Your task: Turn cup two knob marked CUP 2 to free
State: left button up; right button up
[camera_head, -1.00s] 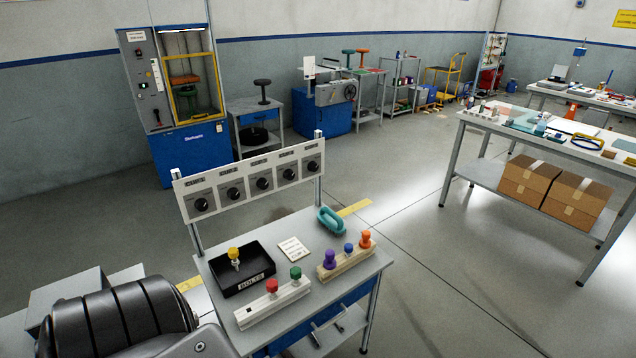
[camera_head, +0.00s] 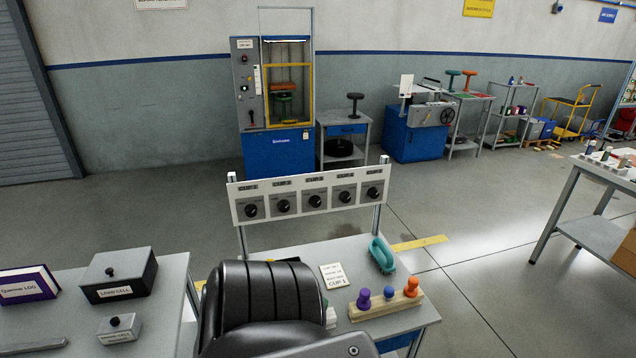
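A white knob panel (camera_head: 301,184) stands on two posts at the back of the small workbench. It carries a row of several black round knobs on grey plates, with small labels above that are too small to read surely. The second knob from the left (camera_head: 283,206) is in plain view, but I cannot confirm it is CUP 2 or read its setting. A bulky black link of my arm rises from the bottom centre in front of the bench, below the panel. Neither of my grippers shows, and nothing of mine visibly touches the knobs.
The bench holds a card (camera_head: 333,276), a teal loop-shaped item (camera_head: 382,254) and a wooden block with coloured knobs (camera_head: 386,305). My arm link hides the bench's left part. A left table (camera_head: 172,285) bears a black load cell box (camera_head: 119,275) and a purple book (camera_head: 28,284).

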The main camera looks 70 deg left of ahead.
aim_at(284, 205)
jog(key=i, duration=1.2)
jog(key=u, duration=1.55)
